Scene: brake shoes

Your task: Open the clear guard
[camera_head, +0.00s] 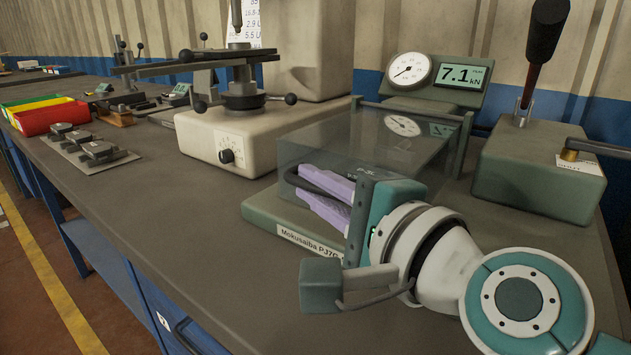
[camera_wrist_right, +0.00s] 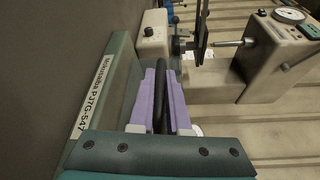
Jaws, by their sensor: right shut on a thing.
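The clear guard (camera_head: 375,140) is a see-through box over the green-grey base of the press (camera_head: 262,210), labelled Mokusaiba PJ7G. It looks lowered. A dark bar handle (camera_head: 322,180) shows at its near side. My right gripper (camera_head: 311,178), with purple fingers, is shut on this handle. In the right wrist view the dark handle (camera_wrist_right: 160,95) runs between the two purple fingers of my right gripper (camera_wrist_right: 161,75). The guard's clear panels are hard to make out there. My left gripper is not in view.
A gauge unit (camera_head: 435,78) reading 7.1 kN stands behind the guard. A lever box (camera_head: 535,170) is to its right. A beige machine (camera_head: 240,135) stands to the left. Red and yellow bins (camera_head: 48,117) are at far left. The bench front (camera_head: 190,250) is clear.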

